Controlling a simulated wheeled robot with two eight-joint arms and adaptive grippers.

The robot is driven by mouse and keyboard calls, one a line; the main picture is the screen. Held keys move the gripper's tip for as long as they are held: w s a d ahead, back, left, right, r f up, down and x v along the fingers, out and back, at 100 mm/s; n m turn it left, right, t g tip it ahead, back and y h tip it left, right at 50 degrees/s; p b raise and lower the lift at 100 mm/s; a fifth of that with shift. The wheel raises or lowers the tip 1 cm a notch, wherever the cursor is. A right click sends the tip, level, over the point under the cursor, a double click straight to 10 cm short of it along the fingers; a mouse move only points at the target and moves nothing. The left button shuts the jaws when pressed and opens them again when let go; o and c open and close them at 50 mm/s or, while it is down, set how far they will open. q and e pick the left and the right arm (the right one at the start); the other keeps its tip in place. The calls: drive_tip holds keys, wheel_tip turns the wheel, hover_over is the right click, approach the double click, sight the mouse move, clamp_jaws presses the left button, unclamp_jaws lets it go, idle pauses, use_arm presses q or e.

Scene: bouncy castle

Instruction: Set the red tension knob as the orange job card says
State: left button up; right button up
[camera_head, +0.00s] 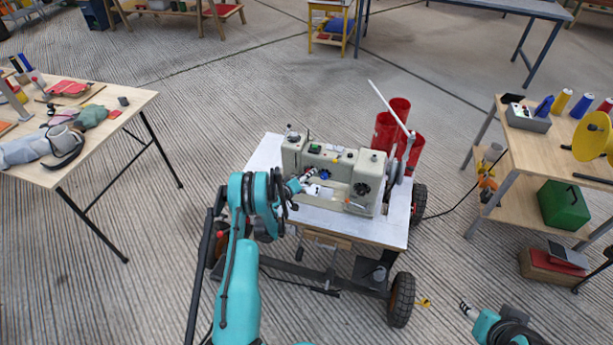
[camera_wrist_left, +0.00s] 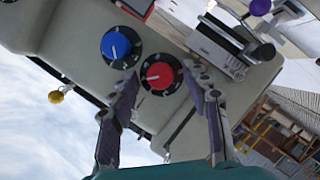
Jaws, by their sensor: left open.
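A pale sewing machine (camera_head: 325,165) stands on a wheeled cart (camera_head: 400,232). In the left wrist view the red tension knob (camera_wrist_left: 161,75) sits beside a blue knob (camera_wrist_left: 116,46); the red knob's white pointer line points left in that picture. My left gripper (camera_wrist_left: 161,82) is open, with one finger on either side of the red knob; I cannot tell whether they touch it. In the head view my left gripper (camera_head: 309,187) is at the machine's front and I cannot make out the red knob. My right gripper (camera_head: 466,311) shows only partly at lower right. I cannot identify the orange job card.
Red cylinders (camera_head: 390,130) stand behind the machine's right end. A wooden bench (camera_head: 535,155) with spools and a green box (camera_head: 564,205) is at right.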

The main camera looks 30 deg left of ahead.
use_arm(q)
wheel_tip(320, 180, up, 10)
idle(0.5)
